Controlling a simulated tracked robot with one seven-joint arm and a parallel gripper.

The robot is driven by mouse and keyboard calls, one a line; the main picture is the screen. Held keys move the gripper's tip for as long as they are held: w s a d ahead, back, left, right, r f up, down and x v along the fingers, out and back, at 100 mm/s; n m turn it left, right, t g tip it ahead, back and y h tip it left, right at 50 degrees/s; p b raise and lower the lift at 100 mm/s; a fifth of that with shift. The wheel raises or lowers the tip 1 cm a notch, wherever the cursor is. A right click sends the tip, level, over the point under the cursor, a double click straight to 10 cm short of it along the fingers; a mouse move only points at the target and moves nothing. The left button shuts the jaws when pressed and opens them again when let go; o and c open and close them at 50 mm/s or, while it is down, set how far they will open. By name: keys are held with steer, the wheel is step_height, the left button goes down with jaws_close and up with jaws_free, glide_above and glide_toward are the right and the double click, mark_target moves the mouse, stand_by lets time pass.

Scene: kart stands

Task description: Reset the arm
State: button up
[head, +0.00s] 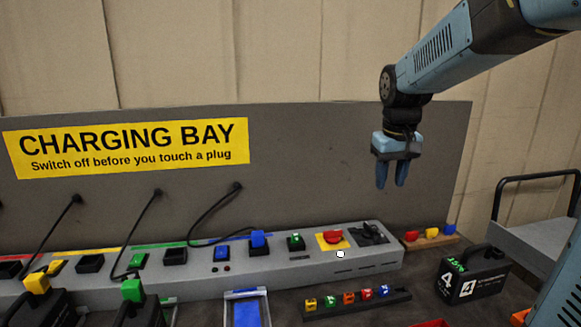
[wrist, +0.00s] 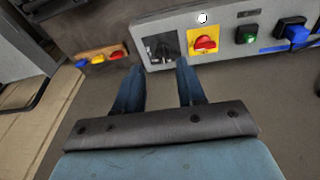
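My arm reaches in from the upper right in the head view. My gripper (head: 393,184) hangs pointing down, above and in front of the right end of the grey charging console (head: 385,257). Its two blue fingers also show in the wrist view (wrist: 157,78), where they are apart with nothing between them. Below and beyond the fingertips in the wrist view are a dark recess with black parts (wrist: 162,48) and a red rotary switch on a yellow plate (wrist: 205,44). The same red switch (head: 333,237) shows in the head view. The gripper appears clear of both.
A grey back panel with a yellow "CHARGING BAY" sign (head: 127,147) stands behind the console. Black cables plug into the console. A black battery marked 4 (head: 473,274), a wooden block with coloured plugs (head: 431,238) and a cart (head: 535,230) stand right. A strip of coloured pieces (head: 355,303) lies in front.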

steer(key=s+m+t, duration=0.1)
steer(key=s+t, duration=0.2)
steer(key=s, duration=1.6)
steer(key=shift+d+f+m+y, duration=0.25)
steer(key=shift+m+y, duration=0.05)
steer(key=shift+a, duration=0.1)
